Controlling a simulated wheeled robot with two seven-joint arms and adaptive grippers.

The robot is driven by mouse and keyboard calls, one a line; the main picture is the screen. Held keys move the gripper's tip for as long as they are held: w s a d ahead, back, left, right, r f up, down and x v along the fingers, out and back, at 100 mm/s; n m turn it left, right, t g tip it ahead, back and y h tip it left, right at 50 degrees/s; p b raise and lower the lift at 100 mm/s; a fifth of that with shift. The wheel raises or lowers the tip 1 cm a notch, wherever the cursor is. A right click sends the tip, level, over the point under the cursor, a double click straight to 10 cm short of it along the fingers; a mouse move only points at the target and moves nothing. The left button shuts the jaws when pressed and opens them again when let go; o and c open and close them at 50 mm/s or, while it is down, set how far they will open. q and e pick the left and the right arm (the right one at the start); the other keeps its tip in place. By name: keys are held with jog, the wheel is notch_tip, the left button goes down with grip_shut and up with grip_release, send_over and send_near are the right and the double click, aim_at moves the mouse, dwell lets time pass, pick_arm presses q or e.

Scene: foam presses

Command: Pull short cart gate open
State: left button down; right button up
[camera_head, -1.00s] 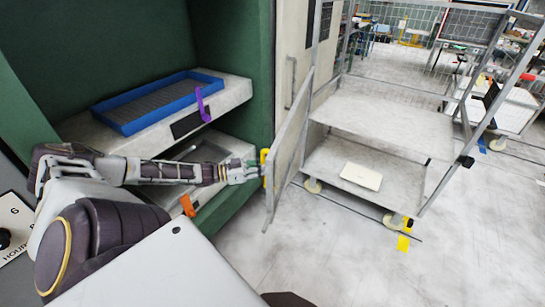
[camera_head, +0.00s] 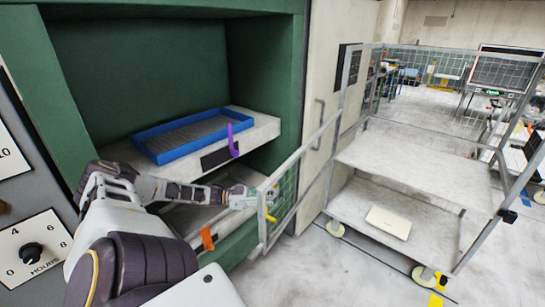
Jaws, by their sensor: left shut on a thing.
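The cart (camera_head: 395,165) stands right of the green press, with metal shelves, wheels and wire mesh sides. Its short gate (camera_head: 287,190), a narrow mesh panel in a grey frame, is swung out toward the press on the cart's left side. A yellow handle (camera_head: 270,217) sits on the gate's outer end. My left gripper (camera_head: 262,199) is at that end of the gate, shut on it near the yellow handle; the fingers are small and partly hidden. My right gripper is not in view.
The green press (camera_head: 270,75) holds a blue tray (camera_head: 190,135) on its ledge, with a purple handle (camera_head: 233,140) beside it. An orange handle (camera_head: 207,239) is below. A pale flat box (camera_head: 388,222) lies on the cart's lower shelf. Floor at the lower right is clear.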

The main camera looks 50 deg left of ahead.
pick_arm(q)
jog(key=s+a+b, duration=0.1)
jog(key=s+a, duration=0.1)
jog(key=a, duration=0.6)
jog(key=shift+s+a+f+b, duration=0.15)
jog(key=shift+a+f+b, duration=0.2)
jog(key=shift+b, duration=0.05)
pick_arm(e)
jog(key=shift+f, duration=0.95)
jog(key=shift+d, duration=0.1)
pick_arm(q)
jog(key=c, duration=1.4)
grip_release()
jog(key=shift+s+a+r, duration=0.15)
jog(key=shift+c, duration=0.2)
jog(key=shift+r, duration=0.1)
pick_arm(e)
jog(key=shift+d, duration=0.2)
pick_arm(q)
jog(key=shift+w, duration=0.25)
jog(key=shift+s+a+r, duration=0.1)
jog(key=shift+s+r, duration=0.05)
jog(key=shift+r, duration=0.6)
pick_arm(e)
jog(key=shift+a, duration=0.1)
